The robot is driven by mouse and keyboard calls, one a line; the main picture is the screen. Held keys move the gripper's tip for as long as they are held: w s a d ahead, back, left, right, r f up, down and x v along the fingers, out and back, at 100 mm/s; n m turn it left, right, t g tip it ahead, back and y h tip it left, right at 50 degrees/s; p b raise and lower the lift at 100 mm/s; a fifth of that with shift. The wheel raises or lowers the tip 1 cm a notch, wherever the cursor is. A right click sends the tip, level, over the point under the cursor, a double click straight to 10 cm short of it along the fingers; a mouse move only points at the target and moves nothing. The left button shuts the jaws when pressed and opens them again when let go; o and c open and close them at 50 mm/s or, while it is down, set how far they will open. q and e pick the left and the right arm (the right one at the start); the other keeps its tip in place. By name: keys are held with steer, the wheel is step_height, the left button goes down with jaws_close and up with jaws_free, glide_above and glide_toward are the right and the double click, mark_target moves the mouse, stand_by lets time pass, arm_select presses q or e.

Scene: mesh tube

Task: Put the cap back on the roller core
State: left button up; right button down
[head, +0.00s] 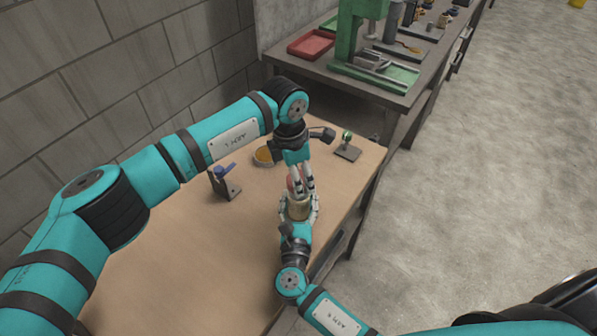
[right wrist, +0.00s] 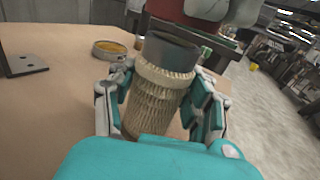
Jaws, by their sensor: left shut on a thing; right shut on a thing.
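The roller core (right wrist: 158,98) is a beige mesh tube with a dark grey open upper end. It stands nearly upright, tilted a little in the right wrist view. My right gripper (head: 299,212) is shut around its sides near the table's right edge. My left gripper (head: 303,184) comes down from above and is shut on the red cap (head: 292,184). The cap also shows at the top of the right wrist view (right wrist: 180,10), above the core's open end and seemingly apart from it. The fingers hide part of the cap, and its exact alignment is unclear.
A shallow dish with yellow contents (head: 264,156) is behind the grippers. A dark bracket with a blue handle (head: 224,183) stands to the left, and a small green-knobbed stand (head: 347,148) to the right. A bench with a green press (head: 347,38) is beyond. The table's left part is clear.

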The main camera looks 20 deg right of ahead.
mark_target(299, 201)
arm_select(q)
steer(key=shift+f, duration=0.15)
steer(key=shift+f, duration=0.75)
steer(key=shift+f, duration=0.6)
stand_by(0.3)
steer(key=m, duration=0.5)
steer(key=shift+m+g, duration=0.3)
steer(key=shift+m, duration=0.1)
steer(key=m, duration=0.6)
steer(key=shift+w+d+g+y, duration=0.1)
steer(key=shift+g+y, duration=0.2)
steer(key=m, duration=0.6)
steer(key=shift+m+y, duration=0.4)
steer(key=m, duration=0.4)
steer(key=shift+y, duration=0.3)
steer(key=m, duration=0.4)
